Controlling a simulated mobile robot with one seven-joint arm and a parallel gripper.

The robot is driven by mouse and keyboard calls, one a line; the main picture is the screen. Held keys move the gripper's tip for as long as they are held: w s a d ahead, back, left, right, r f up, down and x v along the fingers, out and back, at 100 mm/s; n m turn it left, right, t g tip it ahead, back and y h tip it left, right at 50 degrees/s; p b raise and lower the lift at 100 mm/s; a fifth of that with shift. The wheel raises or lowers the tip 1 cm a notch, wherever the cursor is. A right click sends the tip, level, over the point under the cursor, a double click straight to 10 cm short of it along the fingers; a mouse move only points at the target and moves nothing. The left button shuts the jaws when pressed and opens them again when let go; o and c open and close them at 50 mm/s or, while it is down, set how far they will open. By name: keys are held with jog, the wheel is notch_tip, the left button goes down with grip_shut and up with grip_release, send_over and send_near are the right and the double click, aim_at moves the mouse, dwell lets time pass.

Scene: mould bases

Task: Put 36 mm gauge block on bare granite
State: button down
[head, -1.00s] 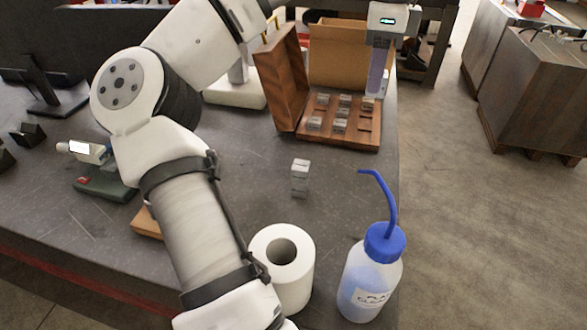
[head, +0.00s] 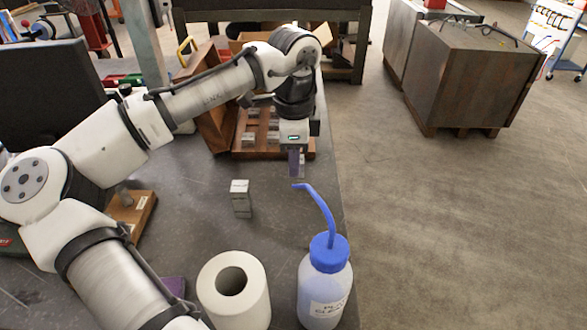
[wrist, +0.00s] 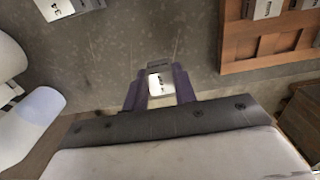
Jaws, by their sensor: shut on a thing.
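My gripper (head: 296,163) hangs over the granite top just off the front right corner of the wooden gauge case (head: 245,152). In the wrist view its purple fingers (wrist: 160,90) are shut on a small metal gauge block (wrist: 161,84) with a white face. The marking on it is too small to read. Another block (head: 240,198), apparently a stack or tall block, stands upright on the bare granite (head: 190,205). It also shows at the top left of the wrist view (wrist: 62,8), with digits like 34.
The open case holds several blocks in slots; my arm partly hides it. A blue-capped wash bottle (head: 325,280) and a white paper roll (head: 233,290) stand at the front. The table's right edge is close to my gripper.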

jog(key=shift+f, duration=1.85)
jog(key=shift+f, duration=0.15)
jog(key=c, duration=1.1)
grip_release()
notch_tip(320, 180, up, 12)
jog(key=shift+r+b, duration=0.15)
jog(key=shift+b, duration=0.25)
